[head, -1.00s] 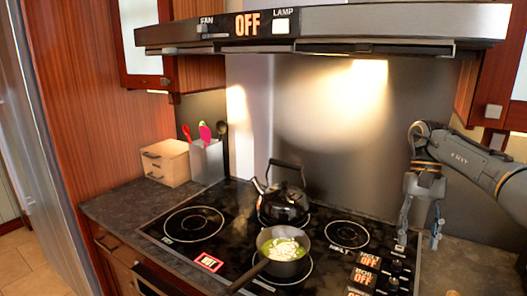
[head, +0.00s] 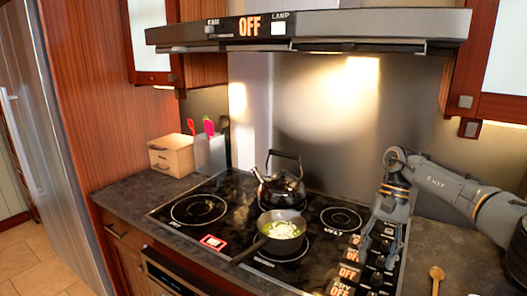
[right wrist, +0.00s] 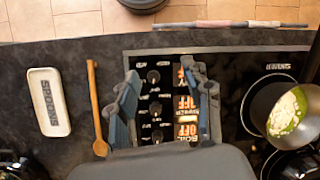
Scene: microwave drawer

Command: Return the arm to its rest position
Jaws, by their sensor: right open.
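My right arm comes in from the right in the head view. My right gripper (head: 377,256) is open and empty, pointing down over the right side of the black cooktop (head: 160,216), by its knobs and OFF labels. In the right wrist view the open fingers (right wrist: 160,76) stand on either side of the row of knobs (right wrist: 155,108), with nothing between them. Whether the fingertips touch the surface cannot be told. My left gripper is not in view.
A pan with food (head: 283,246) and a black kettle (head: 283,188) stand on the cooktop. A wooden spoon (right wrist: 94,100) and white spoon rest (right wrist: 48,102) lie beside it. The range hood (head: 350,28) hangs above. A utensil holder (head: 210,155) and wooden box (head: 172,155) stand at left.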

